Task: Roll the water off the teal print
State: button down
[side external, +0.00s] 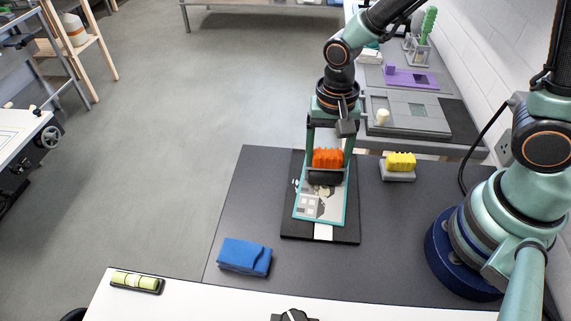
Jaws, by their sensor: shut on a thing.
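The teal print (319,211) is a picture with a teal border, lying on a black board (290,227) on the dark grey table. My gripper (327,167) is over the upper part of the print, pointing down. It is shut on an orange ridged handle (327,158) with a dark bar beneath it, which looks like a roller or squeegee. The bar sits at the print's surface or just above it; I cannot tell whether it touches. The print's far part is hidden behind the tool and gripper. Water on the print is too small to make out.
A yellow ridged block on a grey holder (398,167) stands right of the board. A folded blue cloth (244,256) lies at the front left. A white strip (323,232) shows on the board below the print. The table between cloth and board is clear.

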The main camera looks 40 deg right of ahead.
jog(key=shift+w+d, duration=0.6)
jog(key=shift+d, duration=0.15)
notch_tip(320, 180, up, 7)
dwell(0.8)
